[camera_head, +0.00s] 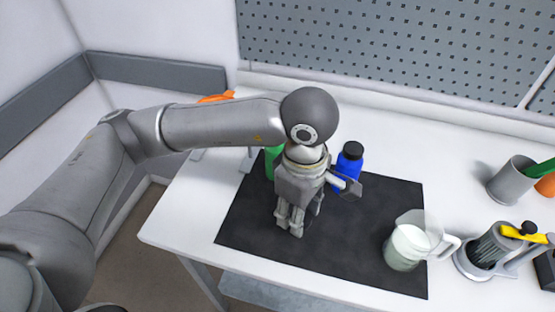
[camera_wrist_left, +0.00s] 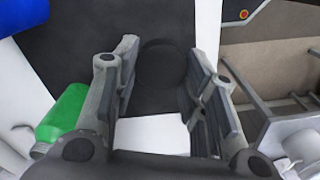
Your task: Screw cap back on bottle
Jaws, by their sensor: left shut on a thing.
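My left gripper (camera_head: 290,228) points down over the black mat (camera_head: 375,260). In the left wrist view its fingers (camera_wrist_left: 160,85) stand well apart around a dark round cap (camera_wrist_left: 160,62), and the gripper is shut on it. The cap is hard to make out against the mat, and the gripper hides it in the head view. A green bottle (camera_head: 271,163) stands behind the gripper, its top hidden by my arm; it also shows at the left in the wrist view (camera_wrist_left: 65,118). A blue bottle (camera_head: 349,165) with a black cap stands right of the gripper. My right gripper is not in view.
A clear jug (camera_head: 405,247) with whitish contents stands at the mat's right edge. A yellow-handled agitator (camera_head: 490,250) and a grey cup (camera_head: 510,180) with tools are farther right on the white table (camera_head: 190,210). The front of the mat is clear.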

